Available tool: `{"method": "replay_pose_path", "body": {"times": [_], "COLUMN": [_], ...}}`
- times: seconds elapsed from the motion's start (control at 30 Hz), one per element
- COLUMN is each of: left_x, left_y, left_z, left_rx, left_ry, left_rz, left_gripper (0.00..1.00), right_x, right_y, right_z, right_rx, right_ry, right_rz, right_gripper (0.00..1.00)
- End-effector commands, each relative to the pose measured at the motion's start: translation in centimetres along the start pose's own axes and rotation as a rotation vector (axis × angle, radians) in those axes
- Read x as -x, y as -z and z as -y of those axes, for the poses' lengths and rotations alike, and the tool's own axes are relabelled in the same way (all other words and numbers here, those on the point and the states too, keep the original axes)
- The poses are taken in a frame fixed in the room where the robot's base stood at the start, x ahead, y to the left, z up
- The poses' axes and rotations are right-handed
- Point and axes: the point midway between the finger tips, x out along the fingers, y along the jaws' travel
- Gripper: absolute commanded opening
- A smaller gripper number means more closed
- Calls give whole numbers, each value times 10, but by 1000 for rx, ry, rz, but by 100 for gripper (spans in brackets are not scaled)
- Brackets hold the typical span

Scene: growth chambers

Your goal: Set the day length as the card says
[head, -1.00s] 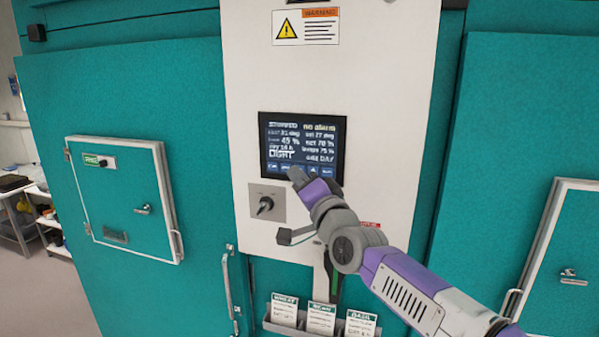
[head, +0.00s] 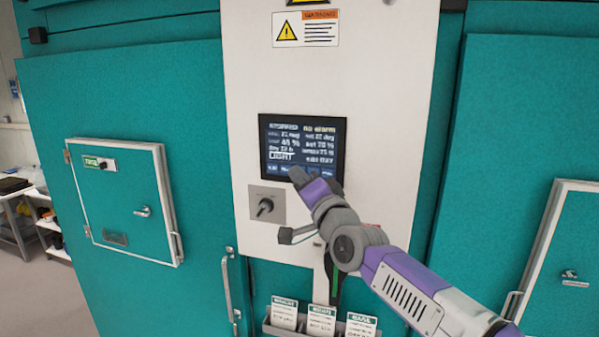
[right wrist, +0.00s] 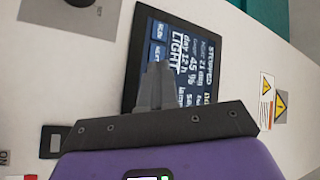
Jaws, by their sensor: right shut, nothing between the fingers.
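The control screen (head: 302,140) is lit on the white panel. In the right wrist view the screen (right wrist: 185,55) appears turned on its side and reads "STOPPED", "day 12 h", "45 %" and "LIGHT". My right gripper (head: 296,176) is shut and empty at the screen's lower edge, over the row of blue buttons. In the right wrist view its fingertips (right wrist: 154,80) cover part of the screen; I cannot tell whether they touch it. Three cards, wheat (head: 284,313), bean (head: 321,320) and basil (head: 360,325), stand in a holder below; their small print is unreadable. My left gripper is out of view.
A rotary switch (head: 265,207) sits on a plate left of my gripper, below the screen. A warning label (head: 306,28) is above the screen. Teal chamber doors with small hatches (head: 125,200) flank the panel. The panel's surface left of the screen is clear.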

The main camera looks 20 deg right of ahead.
Motion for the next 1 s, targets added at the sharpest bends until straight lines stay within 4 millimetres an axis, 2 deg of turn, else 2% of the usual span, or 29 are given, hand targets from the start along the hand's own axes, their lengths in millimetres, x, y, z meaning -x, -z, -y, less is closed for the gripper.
{"method": "replay_pose_path", "body": {"times": [0.8,1.0], "left_x": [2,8], "left_y": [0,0], "left_z": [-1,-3], "left_rx": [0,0], "left_ry": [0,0], "left_rz": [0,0], "left_gripper": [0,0], "right_x": [11,20], "right_y": [-7,-14], "right_z": [7,17], "right_rx": [0,1], "right_ry": [0,3], "right_rz": [-1,2], "right_gripper": [0,0]}}
